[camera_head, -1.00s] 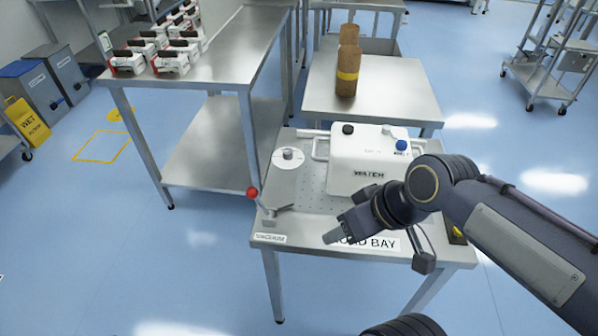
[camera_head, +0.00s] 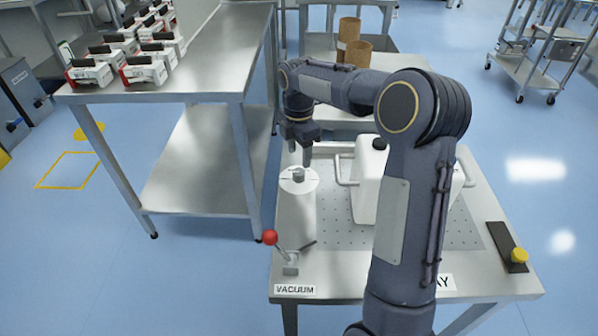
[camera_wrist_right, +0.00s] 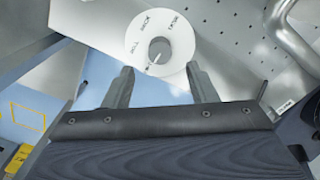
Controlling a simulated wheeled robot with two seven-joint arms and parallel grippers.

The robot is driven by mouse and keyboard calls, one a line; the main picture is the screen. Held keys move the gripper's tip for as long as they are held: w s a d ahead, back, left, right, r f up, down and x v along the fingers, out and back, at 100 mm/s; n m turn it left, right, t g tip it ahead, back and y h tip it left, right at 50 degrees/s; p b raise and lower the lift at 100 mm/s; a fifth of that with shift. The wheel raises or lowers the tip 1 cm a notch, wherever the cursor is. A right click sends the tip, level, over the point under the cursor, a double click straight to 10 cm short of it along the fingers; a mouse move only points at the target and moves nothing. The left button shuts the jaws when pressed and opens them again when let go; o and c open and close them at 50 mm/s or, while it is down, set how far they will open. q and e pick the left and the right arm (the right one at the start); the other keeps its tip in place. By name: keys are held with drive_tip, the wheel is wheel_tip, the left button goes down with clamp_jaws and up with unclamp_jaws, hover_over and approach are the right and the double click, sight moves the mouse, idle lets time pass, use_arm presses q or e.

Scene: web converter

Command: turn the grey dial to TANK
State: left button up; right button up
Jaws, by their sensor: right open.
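The grey dial (camera_head: 298,176) is a small round knob on the white disc-shaped top of a white cylinder (camera_head: 300,215), at the table's left side. In the right wrist view the dial (camera_wrist_right: 159,51) sits on the white disc (camera_wrist_right: 182,42), with a pale pointer line towards the lower left. Small dark words are printed around it, too small to read surely. My right gripper (camera_head: 300,158) points down just above and behind the dial. Its fingers (camera_wrist_right: 160,70) are open and empty, apart from the dial, which appears beyond the gap between them. My left gripper is out of view.
A red-knobbed lever (camera_head: 270,237) stands at the front left by the VACUUM label (camera_head: 295,289). A white machine (camera_head: 367,180) with tube handles is right of the dial, partly behind my right arm. A yellow knob (camera_head: 519,255) on a dark plate lies at the right.

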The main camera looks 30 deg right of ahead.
sight(299, 172)
wheel_tip(299, 172, down, 7)
drive_tip(key=shift+r+b, duration=0.2)
drive_tip(key=shift+b, duration=0.2)
drive_tip(key=c, duration=1)
drive_tip(key=shift+o, duration=0.2)
